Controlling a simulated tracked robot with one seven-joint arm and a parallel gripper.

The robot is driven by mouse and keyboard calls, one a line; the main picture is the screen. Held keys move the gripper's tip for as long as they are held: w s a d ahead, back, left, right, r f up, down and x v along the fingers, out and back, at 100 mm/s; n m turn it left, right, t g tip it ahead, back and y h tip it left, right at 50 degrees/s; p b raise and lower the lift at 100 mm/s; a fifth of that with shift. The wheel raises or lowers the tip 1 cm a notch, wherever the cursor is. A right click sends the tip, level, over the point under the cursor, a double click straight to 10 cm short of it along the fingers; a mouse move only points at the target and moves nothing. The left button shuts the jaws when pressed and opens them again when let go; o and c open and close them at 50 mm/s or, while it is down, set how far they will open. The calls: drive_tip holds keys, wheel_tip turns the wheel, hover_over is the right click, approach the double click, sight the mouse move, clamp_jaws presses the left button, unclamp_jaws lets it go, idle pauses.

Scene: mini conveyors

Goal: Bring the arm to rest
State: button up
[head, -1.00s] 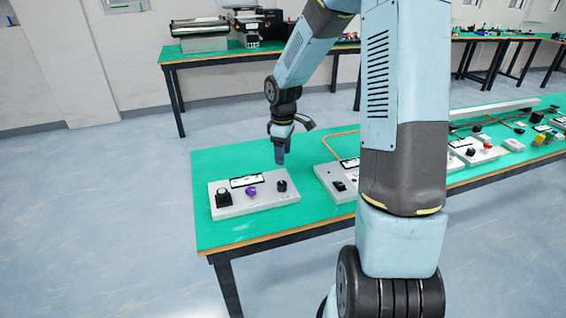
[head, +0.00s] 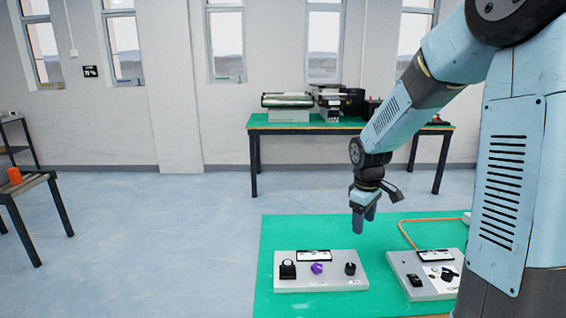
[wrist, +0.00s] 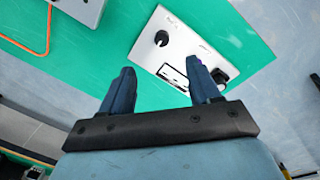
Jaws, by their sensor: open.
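My gripper (head: 364,222) hangs above the green table (head: 272,236), fingers pointing down, near the right end of a grey control box (head: 321,284). The box has a black knob (head: 288,269) at left, a purple knob (head: 317,268) in the middle, another black knob (head: 350,268) at right, and a small display. In the wrist view my gripper (wrist: 162,88) has its two fingers spread apart with nothing between them. The control box (wrist: 160,58) lies beyond the fingertips there; the right finger covers part of it.
A second control box (head: 400,264) stands just right of the first, partly behind my arm, with an orange cable (head: 404,232) behind it. A back table (head: 280,126) holds machines. A side table (head: 30,182) with an orange item (head: 14,175) is at left. Floor between is clear.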

drive_tip(key=s+r+m+t, duration=0.2)
drive_tip(key=s+r+m, duration=0.2)
drive_tip(key=s+r, duration=0.4)
drive_tip(key=s+r+m+t, duration=0.2)
drive_tip(key=s+r+m, duration=0.3)
drive_tip(key=s+r, duration=0.4)
drive_tip(key=s, duration=0.7)
drive_tip(key=shift+s+a+r+t+y, duration=0.15)
drive_tip(key=shift+s+t+y, duration=0.1)
drive_tip(key=shift+t+y, duration=0.15)
drive_tip(key=shift+o, duration=0.2)
drive_tip(key=shift+w, duration=0.15)
